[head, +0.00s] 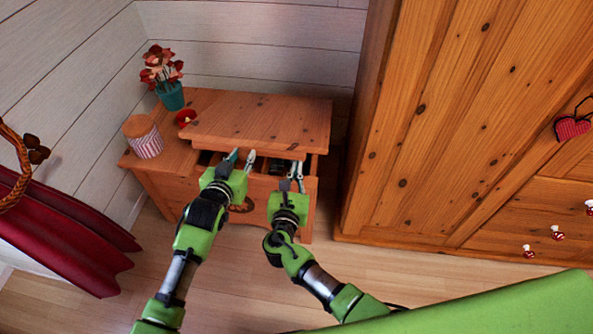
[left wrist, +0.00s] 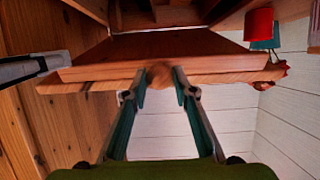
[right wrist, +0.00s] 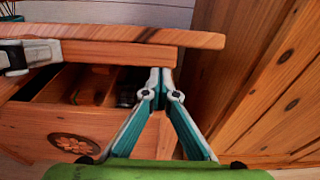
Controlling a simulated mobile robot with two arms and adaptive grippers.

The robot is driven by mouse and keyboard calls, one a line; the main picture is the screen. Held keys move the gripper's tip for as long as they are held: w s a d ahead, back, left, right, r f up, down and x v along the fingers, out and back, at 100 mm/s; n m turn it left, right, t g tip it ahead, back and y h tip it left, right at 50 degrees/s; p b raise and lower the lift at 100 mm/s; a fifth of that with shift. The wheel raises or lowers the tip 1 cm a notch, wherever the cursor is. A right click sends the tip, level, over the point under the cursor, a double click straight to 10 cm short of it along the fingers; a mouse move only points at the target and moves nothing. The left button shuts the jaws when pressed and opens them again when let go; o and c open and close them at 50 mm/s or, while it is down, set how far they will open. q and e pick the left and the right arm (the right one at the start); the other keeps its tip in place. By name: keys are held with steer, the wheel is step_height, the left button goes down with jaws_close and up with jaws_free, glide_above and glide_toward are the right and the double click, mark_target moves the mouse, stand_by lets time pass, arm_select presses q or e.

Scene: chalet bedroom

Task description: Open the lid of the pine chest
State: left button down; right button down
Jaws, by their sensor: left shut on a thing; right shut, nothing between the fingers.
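The pine chest (head: 165,183) stands against the plank wall in the head view. The right part of its top is a lid (head: 262,118), raised a little, with a dark gap under its front edge. My left gripper (head: 241,157) is at the lid's front edge. In the left wrist view its fingers are shut on a round wooden knob (left wrist: 160,74) on that edge. My right gripper (head: 297,168) is shut and empty. In the right wrist view its tips (right wrist: 160,78) are at the chest opening, just under the lid's right end (right wrist: 195,39). The chest's inside is mostly dark.
A potted red plant (head: 171,97), a striped jar (head: 143,137) and a small red object (head: 185,117) stand on the chest top, left of the lid. A tall pine wardrobe (head: 430,130) stands close on the right. Red fabric (head: 60,240) hangs at the left.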

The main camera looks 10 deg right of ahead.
mark_target(299, 155)
arm_select(q)
steer(key=shift+f, duration=0.1)
arm_select(e)
steer(key=r, duration=0.2)
steer(key=shift+w+d+r, duration=0.1)
steer(key=shift+w+r, duration=0.2)
steer(key=shift+w, duration=0.1)
arm_select(q)
steer(key=shift+s+a+f, duration=0.1)
steer(key=shift+s+f, duration=0.05)
steer(key=shift+f, duration=0.2)
arm_select(e)
steer(key=shift+w+r, duration=0.1)
steer(key=shift+r, duration=0.2)
arm_select(q)
steer(key=c, duration=1.7)
jaws_free()
arm_select(e)
steer(key=shift+d+f, duration=0.1)
arm_select(q)
steer(key=shift+r, duration=0.3)
arm_select(e)
steer(key=shift+f, duration=0.1)
